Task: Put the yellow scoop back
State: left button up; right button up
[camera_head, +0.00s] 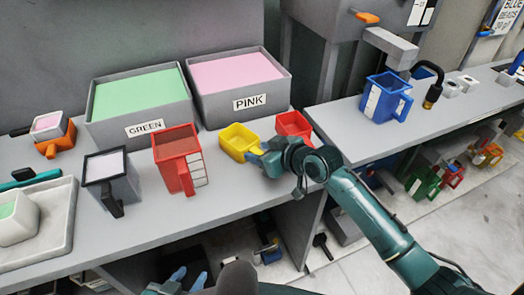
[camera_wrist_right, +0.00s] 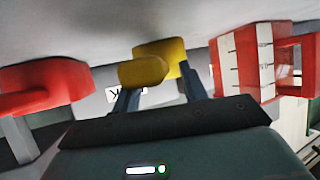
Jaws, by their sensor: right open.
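The yellow scoop (camera_head: 236,140) rests on the grey bench in front of the pink bin. My right gripper (camera_head: 256,160) is at the scoop's near right side, around its handle end. In the right wrist view the yellow scoop (camera_wrist_right: 143,71) shows between and just beyond the two blue fingers (camera_wrist_right: 158,95), which stand apart. Contact between fingers and scoop is not clear. My left gripper (camera_head: 190,277) is low at the bottom edge, in front of the bench, with its blue fingertips apart and nothing seen between them.
A red jug (camera_head: 178,158) stands left of the scoop, and a red scoop (camera_head: 293,124) lies close to its right. The green bin (camera_head: 135,128) and pink bin (camera_head: 240,105) stand behind. A blue jug (camera_head: 383,98) is on the right bench, past a gap.

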jog(key=shift+r, duration=0.2)
jog(key=v, duration=1.2)
jog(key=s+f+m, duration=0.1)
jog(key=s+f, duration=0.1)
jog(key=f, duration=0.1)
jog(key=s+f+h, duration=0.1)
jog(key=s+f, duration=0.1)
jog(key=f, duration=0.1)
jog(key=s+f+m+t, duration=0.1)
jog(key=f, duration=0.2)
jog(key=shift+s+d+f+m+h, duration=0.1)
jog(key=shift+s+f+m+h, duration=0.2)
jog(key=shift+s, duration=0.1)
jog(key=s+d+f+m+h+p, duration=0.1)
jog(key=s+d+f+m+h, duration=0.1)
jog(key=s+f, duration=0.6)
jog(key=s+d+h, duration=0.1)
jog(key=s, duration=0.3)
jog(key=shift+f+p, duration=0.25)
jog(key=shift+p, duration=0.15)
